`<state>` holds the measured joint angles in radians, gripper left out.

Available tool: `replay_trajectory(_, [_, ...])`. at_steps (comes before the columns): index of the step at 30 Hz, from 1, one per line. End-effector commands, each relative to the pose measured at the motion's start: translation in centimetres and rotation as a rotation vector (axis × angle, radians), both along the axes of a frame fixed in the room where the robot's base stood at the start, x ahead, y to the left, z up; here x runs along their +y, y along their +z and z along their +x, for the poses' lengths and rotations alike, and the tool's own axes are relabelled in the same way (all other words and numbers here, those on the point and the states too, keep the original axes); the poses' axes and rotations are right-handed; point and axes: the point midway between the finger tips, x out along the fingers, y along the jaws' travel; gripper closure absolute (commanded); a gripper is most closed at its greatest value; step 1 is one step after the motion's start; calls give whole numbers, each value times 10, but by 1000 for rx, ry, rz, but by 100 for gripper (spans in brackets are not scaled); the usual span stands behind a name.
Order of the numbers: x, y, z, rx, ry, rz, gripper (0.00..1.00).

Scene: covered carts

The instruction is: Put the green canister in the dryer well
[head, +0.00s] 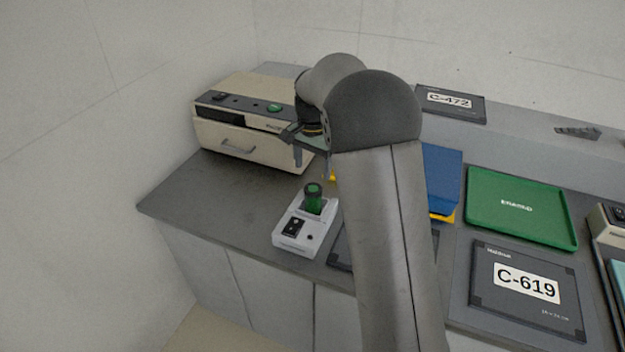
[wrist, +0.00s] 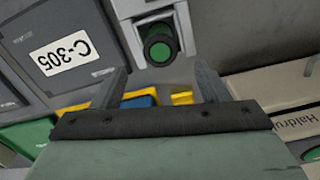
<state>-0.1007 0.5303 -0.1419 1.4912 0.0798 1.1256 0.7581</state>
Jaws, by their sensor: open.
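The green canister (head: 314,203) has a dark cap and stands at the back part of a small white device (head: 291,237), which looks like the dryer, on the grey counter. The canister's lower end is hidden, so I cannot tell how deep it sits in the well. In the wrist view the canister (wrist: 160,46) shows end-on against the white device (wrist: 133,33), ahead of the fingers. My gripper (head: 312,160) is open and empty, above and behind the canister, apart from it. Its two fingers also show in the wrist view (wrist: 162,78).
A beige drawer unit (head: 240,138) stands at the back left. A blue item (head: 442,172) with yellow edges, a green tray (head: 520,207) and the C-619 cover (head: 525,305) lie to the right. My arm hides part of the counter. The counter left of the white device is clear.

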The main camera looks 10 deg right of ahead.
Motion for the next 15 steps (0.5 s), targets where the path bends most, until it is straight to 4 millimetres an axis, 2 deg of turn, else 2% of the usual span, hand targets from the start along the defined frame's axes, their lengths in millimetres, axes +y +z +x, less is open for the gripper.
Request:
replay_trajectory(5, [0, 16, -8, -3, 18, 3, 32])
replay_trajectory(8, [-1, 29, -36, -7, 82, 12, 32])
replay_trajectory(11, [-1, 43, -88, -16, 204, 23, 32])
replay_trajectory(15, [2, 48, -181, -31, 424, 27, 32])
